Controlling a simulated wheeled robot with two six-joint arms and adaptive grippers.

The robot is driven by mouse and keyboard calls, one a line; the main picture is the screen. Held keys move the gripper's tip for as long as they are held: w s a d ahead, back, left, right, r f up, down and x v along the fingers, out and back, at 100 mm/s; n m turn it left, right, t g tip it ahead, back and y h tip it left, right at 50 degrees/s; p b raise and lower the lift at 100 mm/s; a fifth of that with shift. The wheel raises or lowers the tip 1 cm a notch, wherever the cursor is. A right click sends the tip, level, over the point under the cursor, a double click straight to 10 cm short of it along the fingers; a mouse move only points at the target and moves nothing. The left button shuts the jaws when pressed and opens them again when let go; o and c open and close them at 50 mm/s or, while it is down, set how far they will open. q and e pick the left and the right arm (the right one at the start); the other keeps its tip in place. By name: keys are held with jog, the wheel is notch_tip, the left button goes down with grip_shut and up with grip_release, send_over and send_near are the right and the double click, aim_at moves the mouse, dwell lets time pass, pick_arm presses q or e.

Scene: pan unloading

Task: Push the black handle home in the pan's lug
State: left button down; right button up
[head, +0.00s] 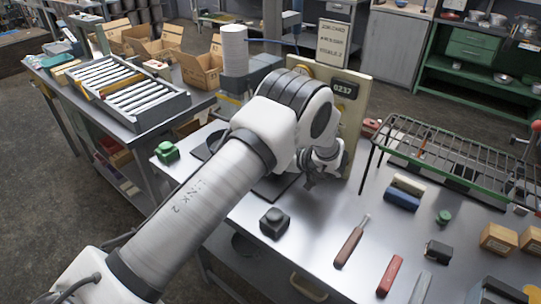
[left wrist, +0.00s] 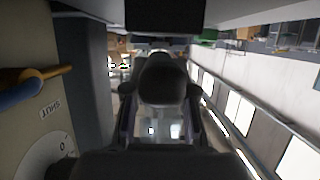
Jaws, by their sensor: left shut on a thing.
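My left arm comes in from the lower left in the head view, and its gripper (head: 312,181) hangs low in front of the cream machine panel (head: 352,122). In the left wrist view my left gripper (left wrist: 163,125) is shut on a dark rounded piece, which looks like the black handle (left wrist: 164,78). My arm hides this piece in the head view. A dark, flat shape (head: 207,146) shows partly behind my arm; I cannot tell whether it is the pan. I cannot make out the lug. My right gripper is not in view.
On the bench are a black block (head: 274,222), a green knob-like piece (head: 167,152), a brown-handled tool (head: 351,242), a red-handled tool (head: 389,275) and a wire rack (head: 455,158) at right. A roller tray (head: 130,92) stands at left. The bench front is partly clear.

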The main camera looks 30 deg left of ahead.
pick_arm(q)
jog(key=shift+f+b, duration=0.45)
jog(key=shift+f, duration=0.35)
dwell(0.8)
jog(key=c, duration=0.9)
grip_release()
jog(key=shift+o, duration=0.2)
jog(key=w+v, duration=0.1)
jog(key=v, duration=1.1)
jog(key=shift+s, duration=0.45)
